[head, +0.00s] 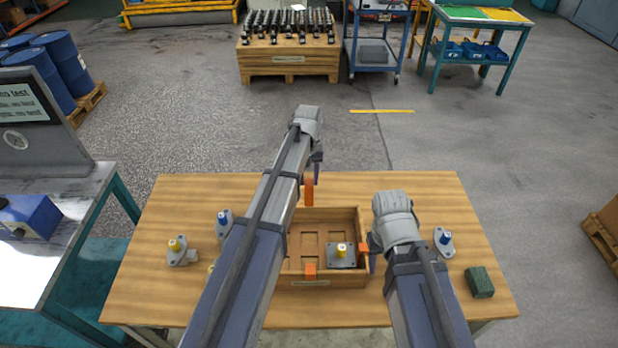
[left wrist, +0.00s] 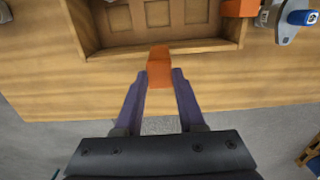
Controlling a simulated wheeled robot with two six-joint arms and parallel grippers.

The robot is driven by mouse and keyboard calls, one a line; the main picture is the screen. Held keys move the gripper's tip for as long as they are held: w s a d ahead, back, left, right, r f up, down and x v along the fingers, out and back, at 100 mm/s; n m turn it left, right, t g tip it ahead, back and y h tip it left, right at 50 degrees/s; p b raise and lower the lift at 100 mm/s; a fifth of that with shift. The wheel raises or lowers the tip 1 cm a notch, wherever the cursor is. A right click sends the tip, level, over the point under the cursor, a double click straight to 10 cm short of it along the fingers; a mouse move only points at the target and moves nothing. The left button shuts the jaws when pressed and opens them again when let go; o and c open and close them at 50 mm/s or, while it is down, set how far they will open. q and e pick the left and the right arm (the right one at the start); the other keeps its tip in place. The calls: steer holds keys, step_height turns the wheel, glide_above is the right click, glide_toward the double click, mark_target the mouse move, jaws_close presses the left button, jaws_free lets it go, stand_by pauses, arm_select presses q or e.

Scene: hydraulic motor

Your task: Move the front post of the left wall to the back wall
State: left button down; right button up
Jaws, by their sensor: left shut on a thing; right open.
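The wooden tray (head: 335,283) stands mid-table. My left gripper (head: 315,174) is shut on an orange post (head: 309,190), held upright at the back wall. In the left wrist view the post (left wrist: 159,70) sits between the fingers and overlaps the back wall (left wrist: 110,50); I cannot tell whether it is seated or just above. Another orange post (left wrist: 240,8) is on the left wall, which my left arm covers in the head view. Orange posts also stand at the front wall (head: 310,271) and right wall (head: 364,248). My right gripper (head: 372,258) is open beside the right wall.
A grey plate with a yellow top (head: 341,254) lies in the tray's front right. A green block (head: 480,282) is at the right. The back table strip is clear.

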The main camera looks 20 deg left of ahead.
mark_target(309, 181)
arm_select(q)
steer(key=shift+f+b, duration=4.8)
steer(key=shift+f, duration=0.25)
steer(key=shift+f+b, duration=0.6)
steer(key=shift+c, duration=2.1)
jaws_free()
step_height(309, 181, up, 8)
steer(key=p, duration=0.8)
steer(key=shift+w+f, duration=0.1)
